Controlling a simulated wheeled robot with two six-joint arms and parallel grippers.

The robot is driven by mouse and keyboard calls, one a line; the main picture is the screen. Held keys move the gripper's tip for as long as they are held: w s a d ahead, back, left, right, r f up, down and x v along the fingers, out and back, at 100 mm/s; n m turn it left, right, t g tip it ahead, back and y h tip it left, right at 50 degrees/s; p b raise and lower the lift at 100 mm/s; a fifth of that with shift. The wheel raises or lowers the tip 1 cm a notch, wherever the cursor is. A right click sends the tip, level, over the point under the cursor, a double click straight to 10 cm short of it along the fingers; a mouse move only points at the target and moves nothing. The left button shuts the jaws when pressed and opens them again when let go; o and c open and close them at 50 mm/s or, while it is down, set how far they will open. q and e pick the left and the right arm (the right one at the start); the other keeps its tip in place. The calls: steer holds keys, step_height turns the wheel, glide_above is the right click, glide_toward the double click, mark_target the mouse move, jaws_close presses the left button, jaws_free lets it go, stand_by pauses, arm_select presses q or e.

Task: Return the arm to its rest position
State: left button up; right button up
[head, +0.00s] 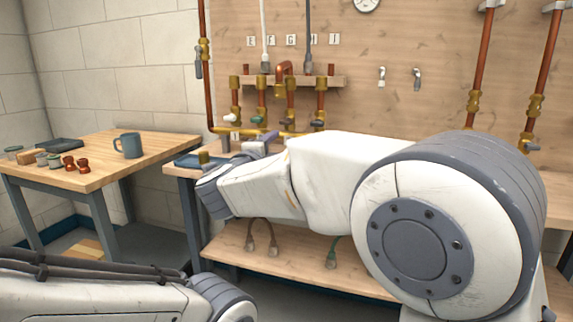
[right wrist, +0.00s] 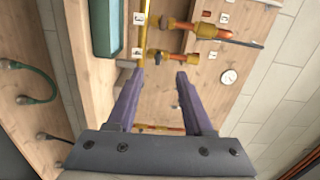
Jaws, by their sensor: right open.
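My right arm crosses the middle of the head view, reaching left over the workbench.
A blue tray (head: 188,161) lies on the workbench left of the right gripper. Brass valves and copper pipes (head: 262,95) stand on the wooden wall behind.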

steer(key=s+d+f+n+g+y, duration=0.25)
steer(key=d+f+n, duration=0.25)
steer(key=f+n, duration=0.4)
steer(key=s+d+f+n+g+y, duration=0.2)
steer(key=d+f+n+g+y, duration=0.3)
steer(key=f, duration=0.5)
steer(key=s+d+f+n+g+h, duration=0.1)
steer(key=s+d+f+n+g, duration=0.1)
steer(key=s+d+f, duration=0.4)
steer(key=s+d+f+n+g+h, duration=0.1)
steer(key=s+d+f+n+g, duration=0.15)
steer(key=s, duration=0.55)
steer(key=s+d+f+n+g+h, duration=0.1)
steer(key=s+d+f+n+g, duration=0.15)
steer(key=s+f, duration=0.35)
steer(key=s+a+r+n+g+y, duration=0.1)
steer(key=s+a+r+n, duration=0.2)
steer(key=s+a, duration=0.4)
steer(key=s+a+r+n+g+y, duration=0.1)
steer(key=s+a+r+n+g, duration=0.1)
steer(key=s+a+r+n, duration=0.35)
step_height(320, 180, up, 34)
steer(key=s+m+p, duration=0.1)
steer(key=s+p, duration=0.1)
steer(key=p, duration=3.3)
steer(key=shift+a+f, duration=0.2)
steer(key=shift+a, duration=0.25)
